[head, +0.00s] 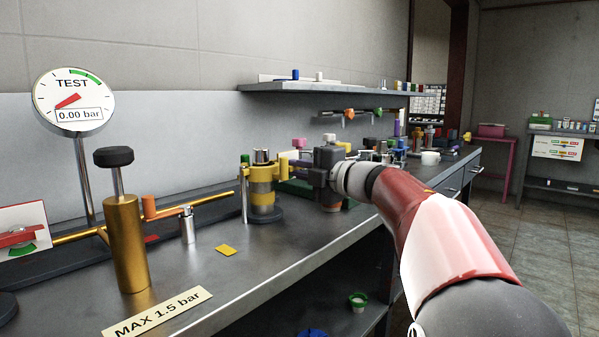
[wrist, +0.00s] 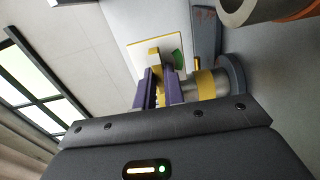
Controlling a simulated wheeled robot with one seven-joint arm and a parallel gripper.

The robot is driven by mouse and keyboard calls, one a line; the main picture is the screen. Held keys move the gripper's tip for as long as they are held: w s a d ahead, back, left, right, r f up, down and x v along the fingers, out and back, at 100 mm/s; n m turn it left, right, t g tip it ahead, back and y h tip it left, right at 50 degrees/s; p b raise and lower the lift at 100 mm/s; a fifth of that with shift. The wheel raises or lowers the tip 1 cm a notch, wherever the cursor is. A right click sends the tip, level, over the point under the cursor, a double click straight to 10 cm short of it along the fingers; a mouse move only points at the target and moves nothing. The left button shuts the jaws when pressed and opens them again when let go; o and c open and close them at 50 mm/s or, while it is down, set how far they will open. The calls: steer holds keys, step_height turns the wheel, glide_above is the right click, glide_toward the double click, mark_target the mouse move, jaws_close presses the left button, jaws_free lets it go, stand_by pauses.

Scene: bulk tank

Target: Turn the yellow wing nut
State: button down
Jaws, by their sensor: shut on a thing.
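The yellow wing nut (wrist: 154,54) is between the two purple fingers of my gripper (wrist: 159,84) in the wrist view. The fingers are shut on it and hide part of it. In the head view my gripper (head: 297,168) reaches in from the right, at the upper right side of a grey and yellow cylinder fitting (head: 262,197) on a round dark base. The wing nut (head: 283,163) shows there as a small yellow piece at the fingertips. The fitting's yellow band also shows in the wrist view (wrist: 206,84).
A brass pump (head: 124,240) with a black knob and a test gauge (head: 75,102) reading 0.00 bar stand at left on the bench. A yellow tag (head: 226,250) lies on the clear bench front. A shelf (head: 330,90) hangs above. A card (wrist: 142,47) shows behind the fingers.

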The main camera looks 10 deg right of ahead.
stand_by(0.5)
steer(key=c, duration=1.8)
jaws_free()
steer(key=shift+o, duration=0.2)
steer(key=v, duration=0.7)
steer(key=shift+s+d+b, duration=0.25)
steer(key=shift+s+b, duration=0.05)
